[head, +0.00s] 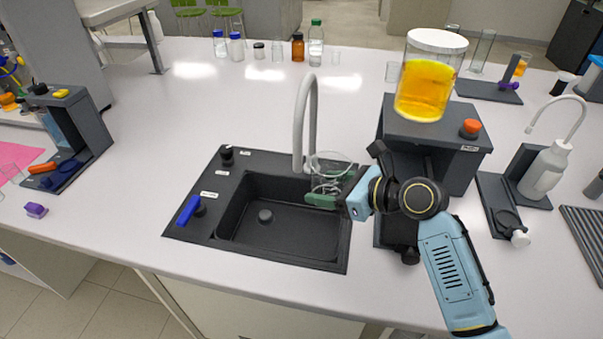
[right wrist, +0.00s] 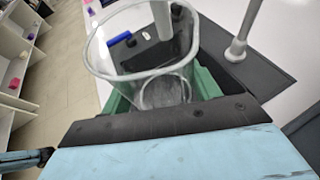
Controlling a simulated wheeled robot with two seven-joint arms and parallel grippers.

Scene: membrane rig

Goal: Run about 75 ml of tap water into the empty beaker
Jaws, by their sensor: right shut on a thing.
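A clear glass beaker (head: 331,160) is held over the right part of the black sink (head: 228,222); it also shows in the right wrist view (right wrist: 110,62). My right gripper (head: 325,200) is shut on it with green finger pads. The beaker looks roughly upright and I see no clear water level in it. The grey arched tap (head: 312,88) stands behind the sink; its spout comes down close to the beaker's rim. I cannot tell whether it is right above the opening. No stream shows. A blue lever (head: 187,211) is on the sink's left deck. My left gripper is out of view.
A dark stand (head: 455,160) with an orange knob and a lidded vessel of orange liquid (head: 428,88) is close right of the beaker. A wash bottle (head: 544,172) stands further right. Several bottles line the back. The bench left of the sink is mostly clear.

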